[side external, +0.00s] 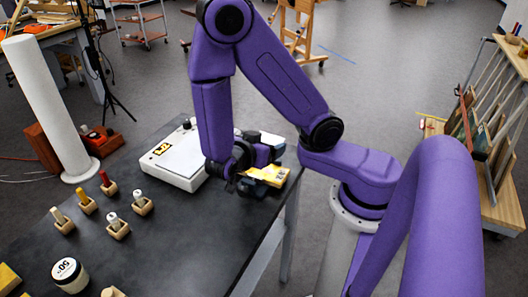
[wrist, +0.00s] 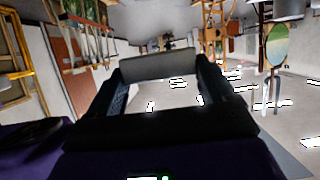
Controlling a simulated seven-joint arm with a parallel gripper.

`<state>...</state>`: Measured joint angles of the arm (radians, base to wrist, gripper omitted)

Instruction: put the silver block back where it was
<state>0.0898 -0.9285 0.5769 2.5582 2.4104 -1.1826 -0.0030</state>
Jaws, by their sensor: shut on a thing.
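In the wrist view, a plain grey block, which looks like the silver block (wrist: 158,65), lies crosswise between the two dark fingers of my gripper (wrist: 160,85). The fingers are shut on it. In the side view my gripper (side external: 254,166) is beyond the far right part of the dark table, to the right of a white flat device. There the silver block cannot be told apart clearly from the gripper parts. The wrist view looks out across the room, and no table spot for the block shows in it.
A white device (side external: 168,160) with a yellow label stands on the dark table (side external: 190,235). A yellow item with dark marks (side external: 268,176) shows beside my gripper. Several small wooden holders (side external: 118,231) with coloured pegs and a white jar (side external: 70,275) stand left. The table's middle is clear.

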